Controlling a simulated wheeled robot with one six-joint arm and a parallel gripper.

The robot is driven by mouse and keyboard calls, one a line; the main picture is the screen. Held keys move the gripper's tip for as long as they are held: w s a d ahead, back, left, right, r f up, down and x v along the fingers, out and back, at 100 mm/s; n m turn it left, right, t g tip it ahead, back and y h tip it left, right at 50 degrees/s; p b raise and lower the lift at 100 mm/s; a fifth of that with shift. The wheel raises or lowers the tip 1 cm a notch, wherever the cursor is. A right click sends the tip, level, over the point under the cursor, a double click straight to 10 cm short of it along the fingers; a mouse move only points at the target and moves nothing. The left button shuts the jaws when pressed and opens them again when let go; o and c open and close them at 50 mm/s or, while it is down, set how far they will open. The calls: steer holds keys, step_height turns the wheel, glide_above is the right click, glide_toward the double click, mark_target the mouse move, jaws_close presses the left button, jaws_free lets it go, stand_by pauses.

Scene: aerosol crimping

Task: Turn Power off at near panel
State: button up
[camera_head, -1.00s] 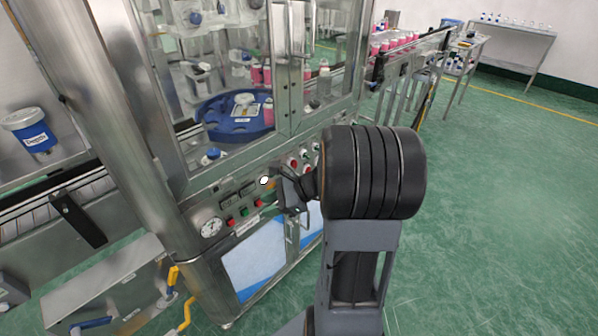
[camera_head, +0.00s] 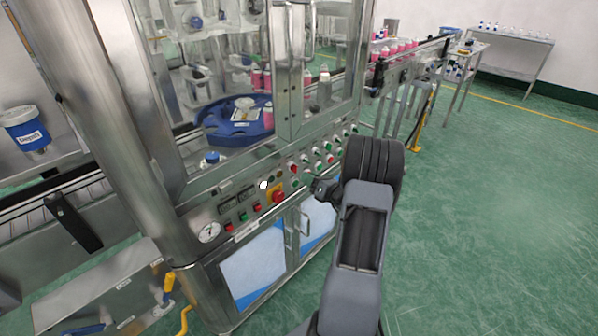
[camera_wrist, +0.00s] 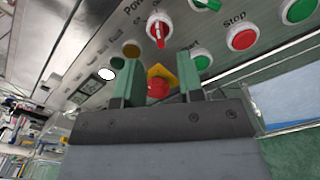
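The Power switch (camera_wrist: 157,28) is a red-handled rotary knob on a pale round base, below the partly cut-off "Power" label in the wrist view. Its handle points roughly up and down in that picture. My gripper (camera_wrist: 160,72) is open and empty, its two fingers apart. The knob appears beyond the fingertips, near the top of the picture, with no finger touching it. In the head view my gripper (camera_head: 324,190) is small and dark in front of the control panel (camera_head: 247,194), and its fingers cannot be made out.
A red emergency button (camera_wrist: 158,86) on a yellow plate shows between my fingers, beyond them. A red Stop button (camera_wrist: 242,37) and green buttons (camera_wrist: 201,59) are close by. A glass-fronted machine (camera_head: 235,70) rises above the panel. Green floor (camera_head: 480,200) is clear on the right.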

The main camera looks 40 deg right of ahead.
mark_target(295, 169)
steer(key=shift+w+a, duration=0.15)
steer(key=shift+w, duration=0.75)
steer(key=shift+w+a, duration=0.2)
steer(key=shift+w, duration=0.7)
steer(key=shift+w+a, duration=0.15)
steer(key=shift+w, duration=0.75)
steer(key=shift+c, duration=0.2)
jaws_close()
